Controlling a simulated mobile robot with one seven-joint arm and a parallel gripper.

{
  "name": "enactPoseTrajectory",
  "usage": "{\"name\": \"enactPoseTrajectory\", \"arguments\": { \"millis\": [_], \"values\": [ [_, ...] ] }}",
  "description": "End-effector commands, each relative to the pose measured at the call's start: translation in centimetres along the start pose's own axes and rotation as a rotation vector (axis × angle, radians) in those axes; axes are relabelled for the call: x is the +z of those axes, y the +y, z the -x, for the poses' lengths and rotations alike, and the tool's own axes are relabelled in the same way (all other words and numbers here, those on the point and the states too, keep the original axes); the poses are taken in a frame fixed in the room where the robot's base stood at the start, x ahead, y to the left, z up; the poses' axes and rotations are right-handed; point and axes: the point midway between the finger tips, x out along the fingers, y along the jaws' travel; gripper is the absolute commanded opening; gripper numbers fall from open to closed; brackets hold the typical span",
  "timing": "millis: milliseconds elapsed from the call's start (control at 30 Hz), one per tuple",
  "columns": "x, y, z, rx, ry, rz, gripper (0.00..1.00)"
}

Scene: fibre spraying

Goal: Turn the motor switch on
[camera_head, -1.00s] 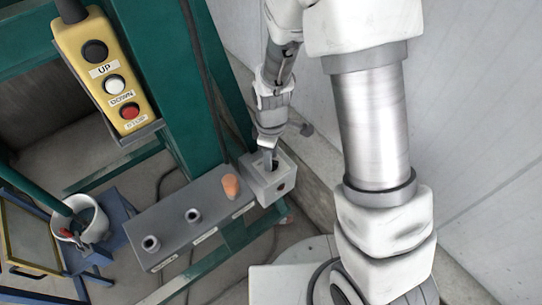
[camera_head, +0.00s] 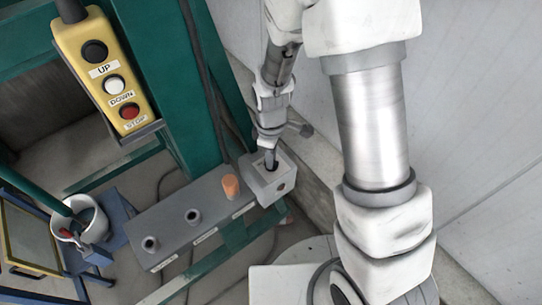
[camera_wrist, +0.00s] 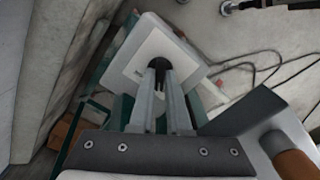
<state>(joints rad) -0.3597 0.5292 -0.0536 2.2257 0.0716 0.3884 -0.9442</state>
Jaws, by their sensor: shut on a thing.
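The motor switch is a pale grey box (camera_head: 267,183) at the end of the grey panel, beside the green post. In the wrist view its white face (camera_wrist: 150,42) has a dark knob (camera_wrist: 159,64) in the middle. My gripper (camera_head: 270,162) reaches down onto this box. In the wrist view my gripper (camera_wrist: 160,80) has its two fingers close together on the dark knob, shut on it. The fingers hide much of the knob, and I cannot tell its exact angle.
A grey panel (camera_head: 178,219) with an orange knob (camera_head: 231,186) and two grey knobs stands left of the box. A yellow pendant (camera_head: 103,70) with UP, DOWN and STOP buttons hangs upper left. A white bucket (camera_head: 80,221) stands lower left. A wall is close on the right.

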Motion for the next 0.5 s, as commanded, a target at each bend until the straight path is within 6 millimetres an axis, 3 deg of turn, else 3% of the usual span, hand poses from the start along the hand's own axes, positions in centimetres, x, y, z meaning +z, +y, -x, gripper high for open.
{"name": "enactPoseTrajectory", "arguments": {
  "millis": [267, 500],
  "values": [
    [-0.04, 0.05, -0.01, 0.001, 0.001, -0.119, 0.00],
    [-0.05, 0.08, -0.02, 0.002, 0.002, -0.322, 0.00]
  ]
}}
